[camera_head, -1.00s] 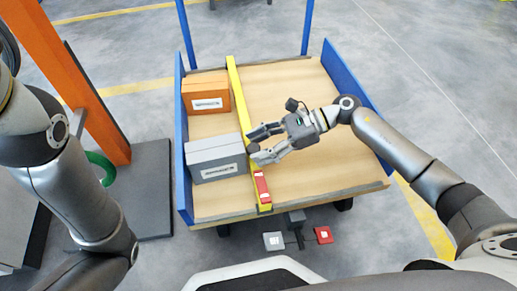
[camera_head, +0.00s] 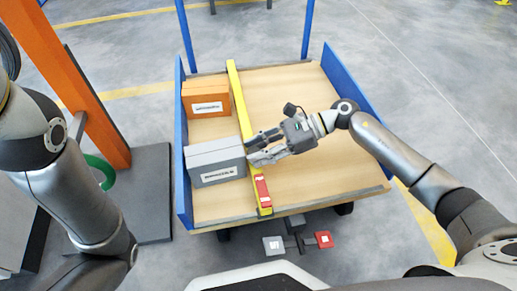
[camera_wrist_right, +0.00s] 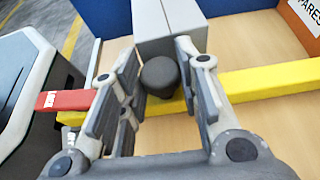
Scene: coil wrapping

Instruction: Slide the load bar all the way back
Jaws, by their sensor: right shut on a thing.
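The yellow load bar (camera_head: 239,98) lies across the blue-sided cart from its far edge to its near edge. It has a red section (camera_head: 262,190) near its close end. The bar also shows in the wrist view (camera_wrist_right: 265,80), with a dark round knob (camera_wrist_right: 159,76) on it. My right gripper (camera_head: 249,150) reaches in from the right and is shut on this knob, its fingers on either side. The grey box (camera_head: 215,160) and orange box (camera_head: 206,97) stand left of the bar. My left arm shows at the left edge, but its gripper is out of view.
The wooden cart bed (camera_head: 285,95) is bare right of the bar. Blue side panels (camera_head: 355,95) edge the cart left and right. An orange post (camera_head: 85,90) stands at the left. Red and white pedals (camera_head: 323,237) sit below the near edge.

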